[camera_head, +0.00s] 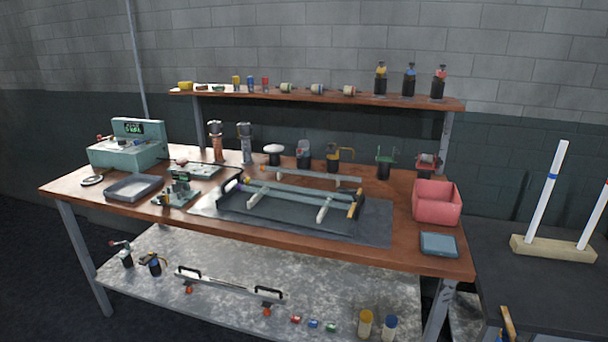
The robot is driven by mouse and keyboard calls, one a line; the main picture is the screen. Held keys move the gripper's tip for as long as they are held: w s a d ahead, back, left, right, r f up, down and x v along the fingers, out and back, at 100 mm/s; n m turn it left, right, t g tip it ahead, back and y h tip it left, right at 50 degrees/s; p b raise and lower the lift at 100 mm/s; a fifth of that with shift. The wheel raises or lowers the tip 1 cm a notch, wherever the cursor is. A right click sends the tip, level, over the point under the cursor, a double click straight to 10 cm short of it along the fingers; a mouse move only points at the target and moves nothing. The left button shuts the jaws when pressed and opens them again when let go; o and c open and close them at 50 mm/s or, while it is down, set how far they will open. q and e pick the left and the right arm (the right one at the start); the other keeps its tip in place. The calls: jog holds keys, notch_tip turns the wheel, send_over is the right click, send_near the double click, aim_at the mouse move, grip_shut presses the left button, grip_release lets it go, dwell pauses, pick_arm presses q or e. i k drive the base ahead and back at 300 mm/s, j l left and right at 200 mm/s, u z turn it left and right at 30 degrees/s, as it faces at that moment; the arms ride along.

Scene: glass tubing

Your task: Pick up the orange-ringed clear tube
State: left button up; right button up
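I cannot make out a clear tube with an orange ring in this view. A white tube (546,197) with a blue ring stands tilted in a wooden block (552,248) on a dark table at the right. Neither of my grippers is in view.
A wooden workbench (178,214) holds a rail fixture (285,196) on a grey mat (378,225), a red bin (437,203), a blue-grey tray (438,245) and a teal machine (130,150). Bottles stand on the upper shelf (420,102). The dark table (500,285) has bare room before the block.

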aim_at(351, 179)
jog(key=i+j+z, duration=0.1)
jog(key=i, duration=0.35)
jog(key=i+j+z, duration=0.15)
jog(key=i+j, duration=0.2)
